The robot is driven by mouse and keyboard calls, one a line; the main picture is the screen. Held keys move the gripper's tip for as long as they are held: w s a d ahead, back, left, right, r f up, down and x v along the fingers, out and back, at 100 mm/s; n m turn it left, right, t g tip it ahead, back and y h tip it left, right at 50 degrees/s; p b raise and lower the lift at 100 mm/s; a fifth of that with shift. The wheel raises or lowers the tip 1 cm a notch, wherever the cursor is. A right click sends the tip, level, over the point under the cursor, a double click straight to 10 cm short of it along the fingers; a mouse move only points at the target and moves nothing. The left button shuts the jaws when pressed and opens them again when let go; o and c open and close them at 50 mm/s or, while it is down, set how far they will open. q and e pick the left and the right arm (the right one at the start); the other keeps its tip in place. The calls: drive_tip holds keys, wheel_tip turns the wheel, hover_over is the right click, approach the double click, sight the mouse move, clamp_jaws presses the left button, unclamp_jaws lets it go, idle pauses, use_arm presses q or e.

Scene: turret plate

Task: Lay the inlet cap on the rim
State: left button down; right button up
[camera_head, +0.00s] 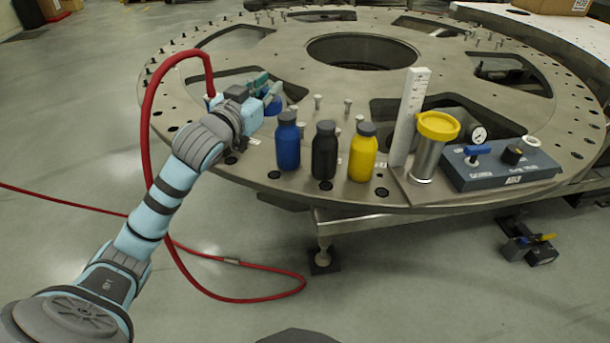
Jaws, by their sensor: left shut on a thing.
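My left gripper (268,90) reaches in from the left over the near-left part of the round metal turret plate (230,160). Its fingers are shut on a small blue piece (273,104), mostly hidden by the fingers; I cannot tell for sure that it is the inlet cap. It is just behind and left of the blue bottle. A steel cylinder (428,160) with a yellow top rim (438,126) stands at the plate's near right edge, apart from the gripper. My right gripper is not in view.
Blue (287,145), black (324,155) and yellow (362,158) bottles stand between gripper and cylinder. A white upright scale (410,115) and a control box (500,165) flank the cylinder. A red hose (150,110) loops behind my left arm. Several bolts stand on the plate.

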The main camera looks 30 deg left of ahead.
use_arm(q)
drive_tip(key=w+a+r+n+y+b, duration=0.1)
drive_tip(key=w+a+r+n+y, duration=0.15)
drive_tip(key=a, duration=0.35)
drive_tip(key=shift+g+y, duration=0.3)
drive_tip(key=shift+y, duration=0.15)
drive_tip(key=f+b, duration=0.2)
drive_tip(key=f, duration=0.4)
drive_tip(key=f+b, duration=0.2)
drive_tip(key=f, duration=0.4)
drive_tip(key=f+b, duration=0.3)
drive_tip(key=f, duration=0.4)
drive_tip(key=shift+s, duration=0.25)
drive_tip(key=c, duration=1.5)
unclamp_jaws()
drive_tip(key=shift+o, duration=0.2)
